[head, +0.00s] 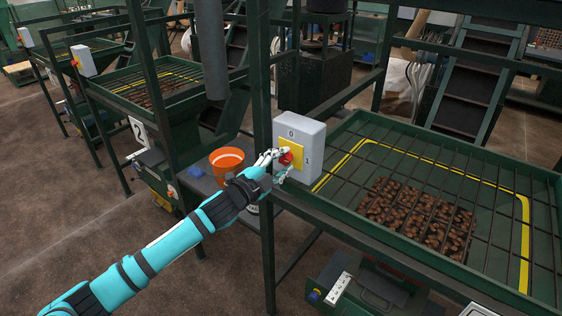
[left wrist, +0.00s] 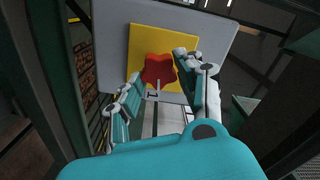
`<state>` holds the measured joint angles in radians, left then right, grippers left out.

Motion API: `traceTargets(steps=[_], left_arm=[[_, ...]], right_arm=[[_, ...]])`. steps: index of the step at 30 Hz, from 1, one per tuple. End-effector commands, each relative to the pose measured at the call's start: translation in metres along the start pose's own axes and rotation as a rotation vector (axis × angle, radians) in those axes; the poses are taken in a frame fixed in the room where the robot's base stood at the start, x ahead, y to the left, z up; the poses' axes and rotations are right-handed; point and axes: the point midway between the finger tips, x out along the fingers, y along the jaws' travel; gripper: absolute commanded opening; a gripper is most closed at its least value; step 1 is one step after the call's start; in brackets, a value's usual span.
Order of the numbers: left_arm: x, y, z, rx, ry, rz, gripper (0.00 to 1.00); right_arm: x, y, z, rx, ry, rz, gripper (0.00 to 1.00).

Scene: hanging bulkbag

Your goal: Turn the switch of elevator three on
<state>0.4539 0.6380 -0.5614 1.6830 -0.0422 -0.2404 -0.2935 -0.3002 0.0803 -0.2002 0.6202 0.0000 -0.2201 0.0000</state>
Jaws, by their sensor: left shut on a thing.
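A grey switch box (head: 308,134) with a yellow plate (head: 297,150) and a red knob (head: 286,158) is mounted on a dark green post. The marks 0 and 1 show on its face, 0 at the top and 1 at the right. My left gripper (head: 279,163) is at the box, shut on the red knob. In the left wrist view, the red knob (left wrist: 158,70) sits between the fingers of the left gripper (left wrist: 160,84), in front of the yellow plate (left wrist: 140,45). The fingers partly hide the knob. My right gripper is not in view.
A green grated hopper (head: 500,200) with brown beans stands to the right of the box. Another station marked 2 (head: 139,131), an orange bucket (head: 227,160) and a similar box (head: 83,60) are to the left. Green posts stand close to the arm.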

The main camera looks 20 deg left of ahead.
Motion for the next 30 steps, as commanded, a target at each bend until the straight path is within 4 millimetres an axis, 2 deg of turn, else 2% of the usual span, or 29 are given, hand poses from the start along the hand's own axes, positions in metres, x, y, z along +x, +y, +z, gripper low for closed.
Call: traceTargets(steps=[12,27,28,30], left_arm=[[0.0000,0.0011,-0.0003,0.165,0.001,0.000,0.04],[0.0000,0.0014,0.0000,0.183,0.000,0.001,0.04],[0.0000,0.0014,0.0000,0.183,0.000,0.001,0.38],[0.0000,0.0014,0.0000,0.182,0.000,0.001,0.47]], right_arm=[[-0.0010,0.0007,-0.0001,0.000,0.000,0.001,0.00],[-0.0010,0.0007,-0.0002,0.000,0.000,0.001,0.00],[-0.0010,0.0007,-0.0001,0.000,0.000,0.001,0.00],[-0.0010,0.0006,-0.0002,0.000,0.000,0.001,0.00]])
